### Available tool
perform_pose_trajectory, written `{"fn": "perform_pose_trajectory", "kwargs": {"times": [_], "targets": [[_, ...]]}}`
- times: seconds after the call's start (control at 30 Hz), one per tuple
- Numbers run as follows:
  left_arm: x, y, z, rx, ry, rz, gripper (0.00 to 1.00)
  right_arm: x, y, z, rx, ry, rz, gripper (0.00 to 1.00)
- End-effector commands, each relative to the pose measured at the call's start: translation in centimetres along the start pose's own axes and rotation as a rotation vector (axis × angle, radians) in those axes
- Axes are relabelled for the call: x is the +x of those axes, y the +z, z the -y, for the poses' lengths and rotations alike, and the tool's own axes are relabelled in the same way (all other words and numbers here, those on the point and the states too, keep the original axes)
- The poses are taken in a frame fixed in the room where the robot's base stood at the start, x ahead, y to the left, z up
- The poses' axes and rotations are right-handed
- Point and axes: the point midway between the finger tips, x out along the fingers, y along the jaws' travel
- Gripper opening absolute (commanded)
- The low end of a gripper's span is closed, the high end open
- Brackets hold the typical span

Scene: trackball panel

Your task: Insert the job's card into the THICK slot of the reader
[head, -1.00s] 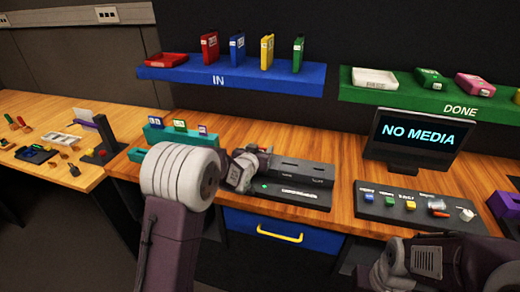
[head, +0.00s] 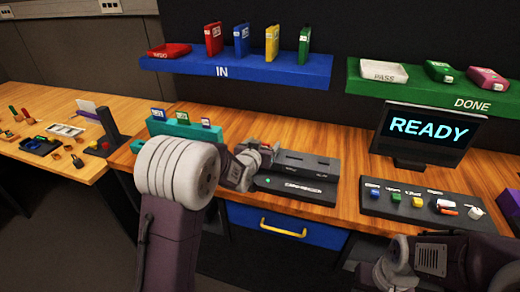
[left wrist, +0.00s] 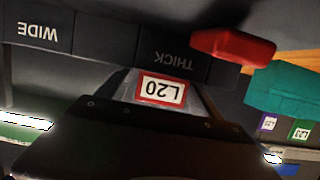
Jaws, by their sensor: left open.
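The dark reader (head: 296,178) stands on the wooden bench. The left wrist view shows it upside down, with its THICK (left wrist: 178,60) and WIDE (left wrist: 38,31) labels. A card marked L20 (left wrist: 162,90), with a red-bordered label, sits at the THICK position; its lower part is hidden, so its depth cannot be told. My left gripper (head: 258,158) is at the reader's left end, open, close to the card. My right gripper (head: 388,272) is low at the right, its fingers not clearly seen. The monitor (head: 430,128) reads READY.
A teal rack (head: 178,130) with three cards stands left of the reader. A red block (left wrist: 232,46) is beside THICK. The blue IN shelf (head: 225,70) and green DONE shelf (head: 430,98) hang behind. A dark panel of coloured controls (head: 420,206) lies right.

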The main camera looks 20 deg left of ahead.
Motion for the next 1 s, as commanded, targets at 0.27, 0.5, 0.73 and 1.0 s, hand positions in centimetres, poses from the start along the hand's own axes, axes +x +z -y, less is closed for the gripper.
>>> {"fn": "perform_pose_trajectory", "kwargs": {"times": [0.27, 0.5, 0.73, 1.0], "targets": [[-5.0, 0.7, 0.0, 0.001, 0.000, 0.018, 0.80, 0.2, 0.0, 0.0, 0.000, 0.000, 0.000, 0.36], [-7.0, 0.4, 0.0, 0.001, 0.000, 0.011, 0.80, 0.2, 0.0, 0.0, 0.000, 0.000, 0.000, 0.36], [-7.1, 0.3, 0.0, 0.000, -0.001, 0.010, 0.80, 0.2, 0.0, 0.0, 0.000, 0.000, 0.000, 0.36], [-7.0, 0.3, 0.0, 0.000, 0.000, 0.009, 0.80, 0.2, 0.0, 0.0, 0.000, 0.000, 0.000, 0.36]]}}
